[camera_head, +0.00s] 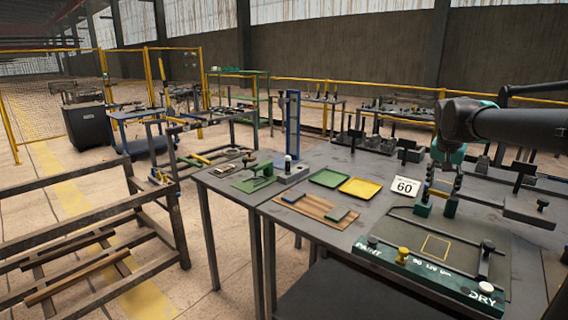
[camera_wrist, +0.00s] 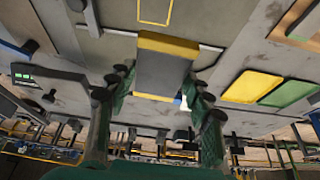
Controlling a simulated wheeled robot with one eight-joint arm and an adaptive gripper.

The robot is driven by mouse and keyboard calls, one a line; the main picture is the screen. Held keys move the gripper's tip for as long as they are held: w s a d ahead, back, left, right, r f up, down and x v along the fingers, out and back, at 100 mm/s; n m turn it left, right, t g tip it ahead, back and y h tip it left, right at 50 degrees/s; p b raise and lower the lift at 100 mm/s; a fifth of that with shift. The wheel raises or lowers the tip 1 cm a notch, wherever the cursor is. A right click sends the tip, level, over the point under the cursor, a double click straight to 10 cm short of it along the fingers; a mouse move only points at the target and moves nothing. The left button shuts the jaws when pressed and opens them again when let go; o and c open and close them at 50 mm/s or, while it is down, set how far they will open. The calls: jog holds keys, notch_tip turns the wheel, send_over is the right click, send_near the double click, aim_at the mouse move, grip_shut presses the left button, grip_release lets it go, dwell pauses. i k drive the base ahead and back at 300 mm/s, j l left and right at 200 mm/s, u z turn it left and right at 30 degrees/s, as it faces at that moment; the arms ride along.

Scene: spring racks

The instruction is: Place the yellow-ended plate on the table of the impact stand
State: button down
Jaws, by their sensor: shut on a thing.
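My gripper (camera_head: 437,207) is above the right part of the grey table, in front of the white 60 card. In the wrist view my gripper (camera_wrist: 159,84) is shut on the yellow-ended plate (camera_wrist: 162,72), a grey plate with a yellow band (camera_wrist: 168,44) at its far end. I cannot make the plate out clearly in the head view. The impact stand (camera_head: 292,125) appears to be the tall blue column at the back left of the tables, with a grey block (camera_head: 291,175) at its foot. It stands well to the left of my gripper.
A green tray (camera_head: 329,178) and a yellow tray (camera_head: 360,188) lie between the stand and my gripper. A brown board (camera_head: 312,206) with small blocks lies in front of them. A green PAINT/DRY panel (camera_head: 435,277) with knobs lines the front.

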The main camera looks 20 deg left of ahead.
aim_at(282, 162)
jog(key=i+j+z, duration=0.1)
jog(key=i+j, duration=0.15)
jog(key=j, duration=0.6)
jog(key=i+j+z, duration=0.1)
jog(key=j, duration=0.8)
jog(key=i+j+z, duration=0.1)
jog(key=i+j, duration=0.15)
jog(key=j, duration=0.65)
jog(key=i+j+z, duration=0.1)
jog(key=j, duration=0.8)
jog(key=i+j+z, duration=0.1)
jog(key=j, duration=0.8)
jog(key=i+j+z, duration=0.1)
jog(key=j, duration=0.8)
